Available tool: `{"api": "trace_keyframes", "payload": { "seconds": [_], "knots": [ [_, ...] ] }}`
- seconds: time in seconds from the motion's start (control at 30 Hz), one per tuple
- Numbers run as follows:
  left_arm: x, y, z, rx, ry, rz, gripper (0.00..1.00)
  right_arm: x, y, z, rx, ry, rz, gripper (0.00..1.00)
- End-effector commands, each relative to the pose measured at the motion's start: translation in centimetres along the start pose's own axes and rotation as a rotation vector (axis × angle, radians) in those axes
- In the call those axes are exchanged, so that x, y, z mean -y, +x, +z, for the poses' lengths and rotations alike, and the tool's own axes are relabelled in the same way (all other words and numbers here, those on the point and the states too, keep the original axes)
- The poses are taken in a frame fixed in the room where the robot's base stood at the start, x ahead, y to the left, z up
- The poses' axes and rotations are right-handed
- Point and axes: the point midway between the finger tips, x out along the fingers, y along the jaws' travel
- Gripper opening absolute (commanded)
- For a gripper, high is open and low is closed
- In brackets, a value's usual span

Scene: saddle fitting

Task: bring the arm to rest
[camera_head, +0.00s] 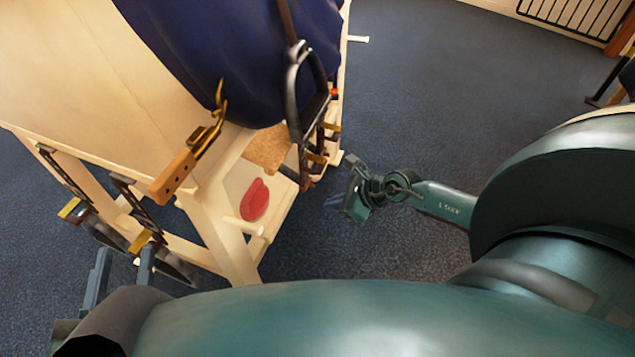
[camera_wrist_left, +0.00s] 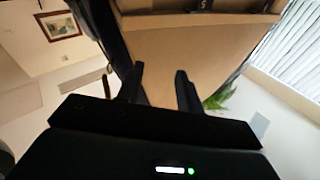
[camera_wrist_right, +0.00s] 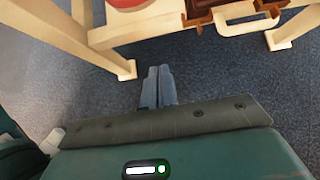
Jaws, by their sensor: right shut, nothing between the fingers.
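My right gripper (camera_head: 350,178) is at the end of the arm that comes in from the right, beside the wooden stand and apart from it. In the right wrist view its two fingers (camera_wrist_right: 158,86) are together with nothing between them, over the carpet. My left gripper (camera_head: 122,262) is at the lower left, near the hanging straps of the stand. In the left wrist view its two fingers (camera_wrist_left: 160,86) are apart and no held thing shows. A tan surface lies beyond them; I cannot tell whether they touch it.
Blue-grey carpet (camera_head: 430,90) is clear to the right. A radiator grille (camera_head: 570,18) is at the back right.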

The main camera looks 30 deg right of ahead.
Motion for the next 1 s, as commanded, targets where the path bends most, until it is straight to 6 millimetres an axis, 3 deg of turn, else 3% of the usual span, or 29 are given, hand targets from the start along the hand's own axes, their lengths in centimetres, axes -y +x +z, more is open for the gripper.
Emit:
{"api": "trace_keyframes", "payload": {
  "seconds": [0.3, 0.37, 0.47, 0.6, 0.7, 0.83, 1.0],
  "knots": [
    [0.1, 0.0, -0.2, 0.005, 0.006, -0.003, 0.36, -0.2, -0.5, 0.3, 0.008, 0.012, 0.004, 0.00],
    [0.3, 0.2, -0.7, 0.016, 0.003, -0.005, 0.36, -0.9, -1.0, 1.2, 0.031, 0.051, 0.016, 0.00],
    [0.8, 0.6, -1.9, 0.059, -0.006, -0.013, 0.36, -3.3, -2.5, 4.5, 0.119, 0.204, 0.058, 0.00],
    [1.8, 1.2, -3.8, 0.162, -0.027, -0.030, 0.36, -7.4, -6.5, 11.4, 0.303, 0.599, 0.148, 0.00],
    [2.5, 1.4, -4.9, 0.244, -0.046, -0.043, 0.36, -9.4, -9.7, 15.8, 0.421, 0.932, 0.208, 0.00],
    [3.2, 1.3, -6.2, 0.349, -0.072, -0.060, 0.36, -10.7, -14.1, 20.3, 0.539, 1.382, 0.271, 0.00],
    [4.1, 0.8, -8.0, 0.487, -0.110, -0.082, 0.36, -11.9, -19.4, 23.8, 0.625, 1.991, 0.327, 0.00]
  ]
}}
